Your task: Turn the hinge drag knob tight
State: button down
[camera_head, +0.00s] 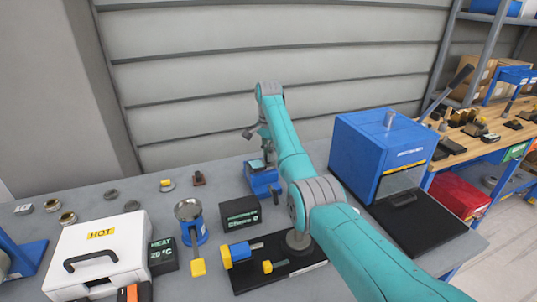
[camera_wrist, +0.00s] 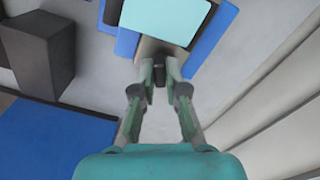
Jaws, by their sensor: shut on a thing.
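A small blue device (camera_head: 262,183) with a pale teal panel stands on the bench below the end of my arm in the head view. In the wrist view the teal panel (camera_wrist: 165,16) is at the top, with blue edges around it. A small dark knob (camera_wrist: 159,77) sits at the grey-brown near edge of this device. My gripper (camera_wrist: 159,66) has both fingertips closed around the knob, one on each side. The fingertips hide part of the knob, and its turn angle cannot be read. In the head view the fingertips are too small to make out.
A black display box (camera_head: 240,212) stands left of the device, and a large blue oven-like box (camera_head: 380,150) stands to the right. A white case marked HOT (camera_head: 95,250) is at the front left. The panelled wall (camera_head: 200,110) is close behind.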

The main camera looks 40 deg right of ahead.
dwell(0.3)
jog(key=c, duration=1.2)
grip_release()
